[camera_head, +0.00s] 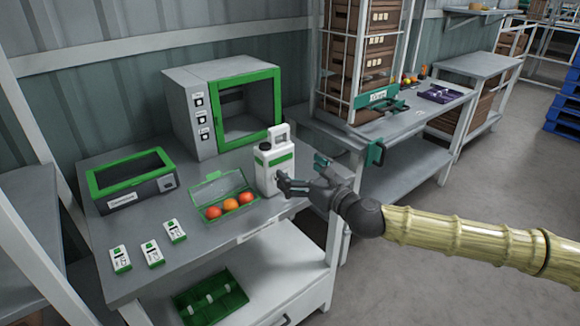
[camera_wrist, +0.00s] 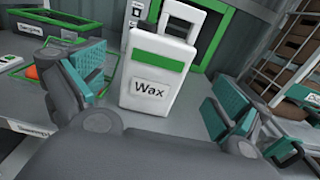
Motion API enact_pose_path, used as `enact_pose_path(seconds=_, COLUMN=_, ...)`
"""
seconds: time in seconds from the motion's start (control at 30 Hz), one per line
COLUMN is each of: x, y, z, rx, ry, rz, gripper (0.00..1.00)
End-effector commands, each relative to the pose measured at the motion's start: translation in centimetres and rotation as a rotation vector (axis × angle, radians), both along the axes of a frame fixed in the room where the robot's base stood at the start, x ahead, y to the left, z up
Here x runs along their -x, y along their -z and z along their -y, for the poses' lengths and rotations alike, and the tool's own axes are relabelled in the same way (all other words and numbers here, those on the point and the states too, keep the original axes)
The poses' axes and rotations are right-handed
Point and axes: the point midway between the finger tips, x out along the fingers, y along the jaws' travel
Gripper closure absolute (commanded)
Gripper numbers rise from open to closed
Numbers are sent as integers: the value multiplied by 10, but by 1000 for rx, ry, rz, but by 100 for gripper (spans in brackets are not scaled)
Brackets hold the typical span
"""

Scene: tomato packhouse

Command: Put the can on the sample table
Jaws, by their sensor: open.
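The can (camera_head: 270,176) is a white jerrycan with a green band, a top handle and a dark cap. It stands upright near the right front edge of the grey table (camera_head: 205,257). In the wrist view the can (camera_wrist: 158,62) faces me, and its label reads "Wax". My gripper (camera_head: 302,172) is open beside the can, reaching in from the right. In the wrist view its fingers (camera_wrist: 158,88) spread to the left and right of the can, with gaps on both sides. I cannot read the table's front label in the head view.
An open green box (camera_head: 208,190) with orange-red tomatoes stands left of the can. A green-framed cabinet (camera_head: 190,110) is behind it. A green-lidded device (camera_head: 131,180) and small white-green packs (camera_head: 151,253) are further left. Another table (camera_head: 415,122) with a crate rack stands right.

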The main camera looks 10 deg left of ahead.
Motion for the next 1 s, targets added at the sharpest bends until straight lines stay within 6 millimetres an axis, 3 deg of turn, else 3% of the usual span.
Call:
enact_pose_path(seconds=0.2, x=8, y=0, z=10, rx=0, ry=0, rz=0, gripper=0)
enact_pose_path(seconds=0.57, x=15, y=7, z=6, rx=17, ry=-11, rz=3, gripper=0)
enact_pose_path(seconds=0.67, x=31, y=29, z=-7, rx=73, ry=-42, rz=15, gripper=0)
enact_pose_path(seconds=0.77, x=60, y=66, z=-26, rx=169, ry=-97, rz=41, gripper=0)
enact_pose_path(seconds=1.0, x=159, y=185, z=-54, rx=481, ry=-296, rz=150, gripper=0)
